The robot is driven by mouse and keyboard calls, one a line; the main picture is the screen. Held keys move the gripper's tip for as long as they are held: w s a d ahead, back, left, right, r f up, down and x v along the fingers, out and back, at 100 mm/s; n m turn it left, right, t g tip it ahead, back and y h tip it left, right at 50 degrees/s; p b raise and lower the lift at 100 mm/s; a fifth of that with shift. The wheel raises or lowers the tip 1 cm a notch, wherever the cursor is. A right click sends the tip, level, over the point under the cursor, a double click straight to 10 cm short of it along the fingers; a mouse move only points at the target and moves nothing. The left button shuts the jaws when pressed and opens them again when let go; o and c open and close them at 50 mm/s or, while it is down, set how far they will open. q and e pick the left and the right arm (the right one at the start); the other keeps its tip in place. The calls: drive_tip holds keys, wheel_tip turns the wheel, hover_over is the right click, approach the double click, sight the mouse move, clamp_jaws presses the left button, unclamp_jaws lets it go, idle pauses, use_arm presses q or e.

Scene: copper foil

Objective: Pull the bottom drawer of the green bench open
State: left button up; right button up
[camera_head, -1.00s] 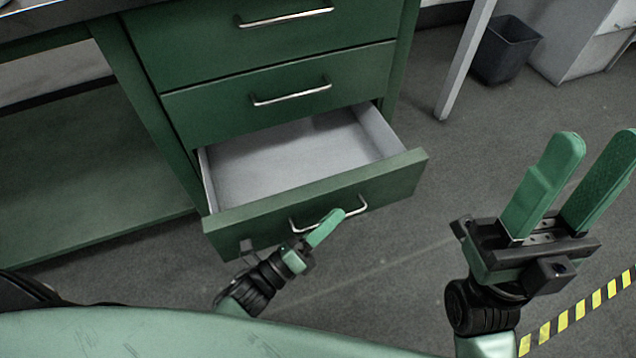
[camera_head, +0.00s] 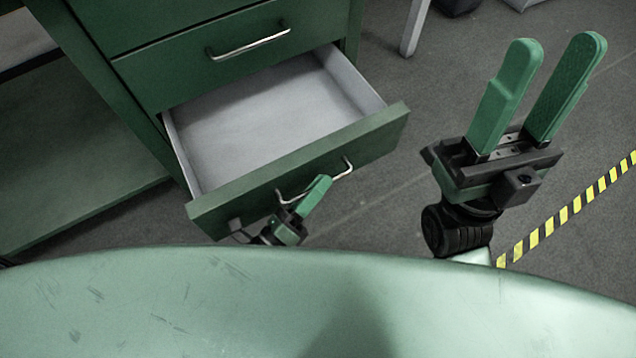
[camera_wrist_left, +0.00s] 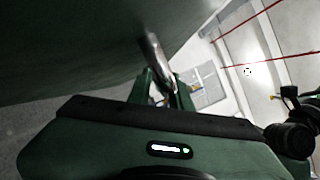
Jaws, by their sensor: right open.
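The bottom drawer (camera_head: 376,142) of the green bench (camera_head: 140,85) stands well out from the cabinet, and its pale grey inside (camera_head: 260,115) shows empty. Its silver bar handle (camera_head: 346,171) is on the front face. My left gripper (camera_head: 321,184) is at this handle, with its green fingers partly covering the bar. In the left wrist view the handle (camera_wrist_left: 155,52) runs between the two fingers, which are close around it. My right gripper (camera_head: 556,44) is open and empty, held in the air to the right of the drawer.
A closed drawer with a silver handle (camera_head: 250,46) is above the open one. My pale green body fills the bottom of the head view. Grey floor lies right of the drawer, with yellow-black tape (camera_head: 570,208) and a pale leg (camera_head: 413,28) at the back.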

use_arm(q)
drive_tip(key=p+v, duration=0.1)
drive_tip(key=v, duration=0.6)
drive_tip(key=shift+s+a, duration=0.25)
drive_tip(key=shift+s, duration=0.05)
idle(0.4)
